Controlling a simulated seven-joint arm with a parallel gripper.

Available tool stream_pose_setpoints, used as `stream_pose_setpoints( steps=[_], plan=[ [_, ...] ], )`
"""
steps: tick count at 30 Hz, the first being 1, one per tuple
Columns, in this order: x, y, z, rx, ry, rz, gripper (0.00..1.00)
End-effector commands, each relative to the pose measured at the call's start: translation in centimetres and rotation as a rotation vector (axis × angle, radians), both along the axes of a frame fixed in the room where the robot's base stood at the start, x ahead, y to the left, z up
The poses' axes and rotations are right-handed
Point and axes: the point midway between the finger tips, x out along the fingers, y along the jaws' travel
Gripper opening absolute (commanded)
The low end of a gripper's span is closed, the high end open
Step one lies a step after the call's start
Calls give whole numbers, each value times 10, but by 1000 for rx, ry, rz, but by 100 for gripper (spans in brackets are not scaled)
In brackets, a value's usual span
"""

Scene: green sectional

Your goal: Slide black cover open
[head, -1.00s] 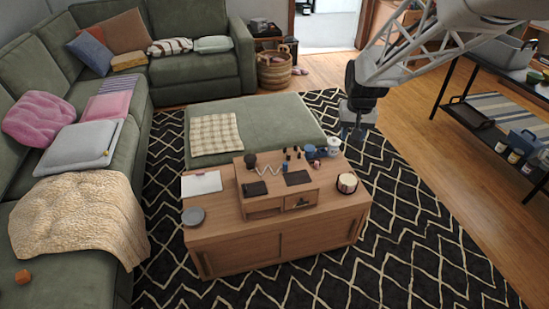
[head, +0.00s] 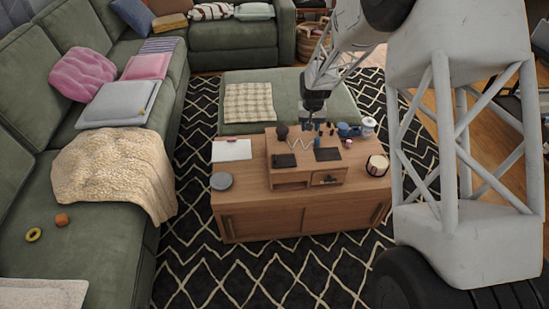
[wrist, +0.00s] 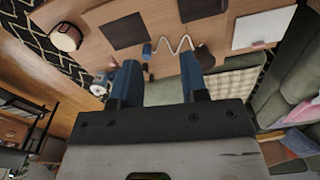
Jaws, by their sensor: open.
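Two flat black rectangular panels lie on top of a small wooden organizer (head: 306,180), a left one (head: 284,160) and a right one (head: 328,154). I cannot tell which is the black cover. In the wrist view, upside down, one panel (wrist: 124,32) lies beyond my left finger and the other (wrist: 200,8) is at the top edge. My gripper (head: 313,118) is above the organizer's back edge. Its two blue fingers (wrist: 160,75) are spread, with nothing held between them, and apart from both panels.
The organizer stands on a wooden coffee table (head: 265,218). Small bottles, a white zigzag object (wrist: 175,45), a blue mug (head: 349,131) and a white jar (head: 368,126) stand near the gripper. A round drum-like candle (head: 377,165), white paper (head: 232,150) and grey dish (head: 221,181) flank it.

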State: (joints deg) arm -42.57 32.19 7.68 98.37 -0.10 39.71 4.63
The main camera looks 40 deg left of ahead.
Motion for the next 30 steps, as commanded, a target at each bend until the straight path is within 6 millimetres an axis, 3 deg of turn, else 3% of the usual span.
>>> stream_pose_setpoints(
  steps=[1,9,15,21,30],
  plan=[
    [-4,14,-15,-4,4,13,40],
    [-26,80,-85,-16,18,74,40],
    [-42,114,-126,-23,23,108,40],
    [-49,128,-142,-25,25,121,40],
    [-50,129,-144,-25,26,122,40]
  ],
)
